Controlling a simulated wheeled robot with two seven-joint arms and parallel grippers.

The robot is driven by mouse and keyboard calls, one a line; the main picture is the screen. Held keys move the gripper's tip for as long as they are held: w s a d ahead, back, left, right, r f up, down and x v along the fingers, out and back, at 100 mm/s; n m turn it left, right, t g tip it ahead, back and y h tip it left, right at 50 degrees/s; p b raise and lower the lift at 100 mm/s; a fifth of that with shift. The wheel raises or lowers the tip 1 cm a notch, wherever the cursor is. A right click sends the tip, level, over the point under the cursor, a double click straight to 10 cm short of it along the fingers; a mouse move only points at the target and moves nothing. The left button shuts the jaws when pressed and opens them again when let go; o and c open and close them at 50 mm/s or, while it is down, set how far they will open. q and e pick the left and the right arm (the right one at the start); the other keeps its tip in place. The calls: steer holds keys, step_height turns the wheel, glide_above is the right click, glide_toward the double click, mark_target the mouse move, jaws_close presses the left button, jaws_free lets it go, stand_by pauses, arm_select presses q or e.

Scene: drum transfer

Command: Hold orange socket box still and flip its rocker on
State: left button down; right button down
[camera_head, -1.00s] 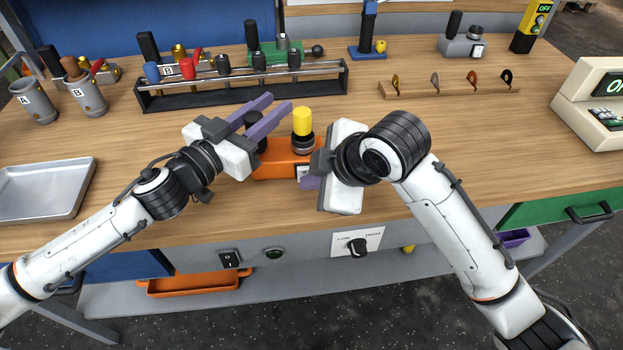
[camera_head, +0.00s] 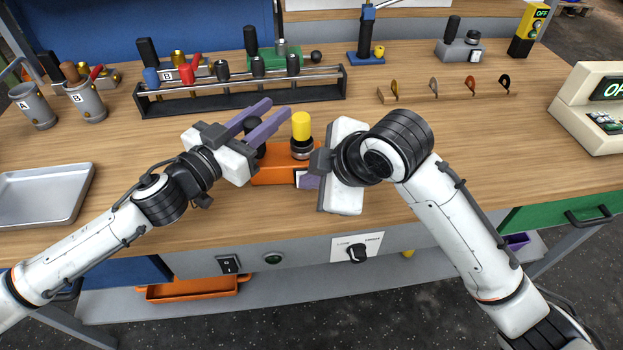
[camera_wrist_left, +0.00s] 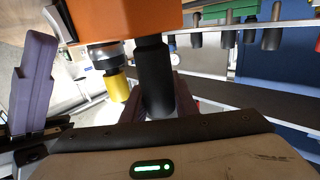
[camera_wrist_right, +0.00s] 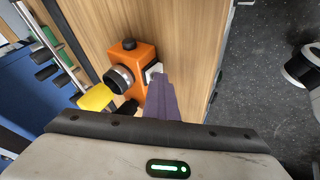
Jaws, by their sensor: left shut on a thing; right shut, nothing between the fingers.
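The orange socket box (camera_head: 272,177) sits near the table's front edge, with a yellow-topped round part (camera_head: 301,126) and a black post on top. My left gripper (camera_head: 272,111) is shut on the black post (camera_wrist_left: 153,75), which shows between its purple fingers in the left wrist view. My right gripper (camera_head: 308,181) is shut and empty, its fingertips at the box's right front side. In the right wrist view the purple fingertips (camera_wrist_right: 160,80) are against or very close to a white rocker plate (camera_wrist_right: 153,70), partly hiding it. The rocker's position cannot be told.
A black rack (camera_head: 240,97) with several handled parts stands behind the box. A wooden hook rail (camera_head: 445,96) is to the right, and a metal tray (camera_head: 40,195) to the left. A grey panel with a black knob (camera_head: 355,253) is below the table edge.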

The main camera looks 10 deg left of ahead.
steer(key=shift+s+d+r, duration=0.1)
steer(key=shift+s+r, duration=0.05)
steer(key=shift+s, duration=0.25)
steer(key=s, duration=0.3)
steer(key=shift+s+d+r, duration=0.1)
steer(key=shift+d+r, duration=0.05)
steer(key=shift+d, duration=0.15)
steer(key=v, duration=1)
steer(key=shift+w, duration=0.3)
steer(key=shift+s+f+g, duration=0.25)
steer(key=shift+f+g, duration=0.05)
steer(key=shift+f, duration=0.3)
